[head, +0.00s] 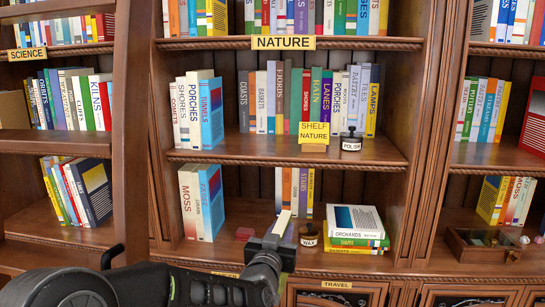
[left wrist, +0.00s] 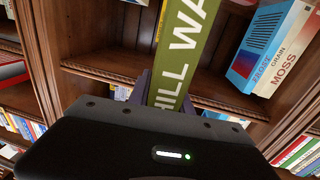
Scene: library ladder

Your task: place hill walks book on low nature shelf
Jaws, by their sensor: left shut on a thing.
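The hill walks book is green with white "HILL WA..." lettering on its spine in the left wrist view (left wrist: 185,50). In the head view only a narrow pale edge of it (head: 282,222) shows above the jaws. My left gripper (head: 273,240) is shut on it, in front of the low shelf of the nature bay (head: 228,250). The gripper's fingers also show beside the book in the left wrist view (left wrist: 160,90). From the head view I cannot tell how far the book reaches over the shelf. My right gripper is not in view.
On the low shelf, MOSS and its neighbours (head: 190,205) stand left, upright books (head: 305,190) stand behind, and a jar (head: 309,235) and a flat stack (head: 355,225) sit right. A ladder rail (head: 130,130) stands left.

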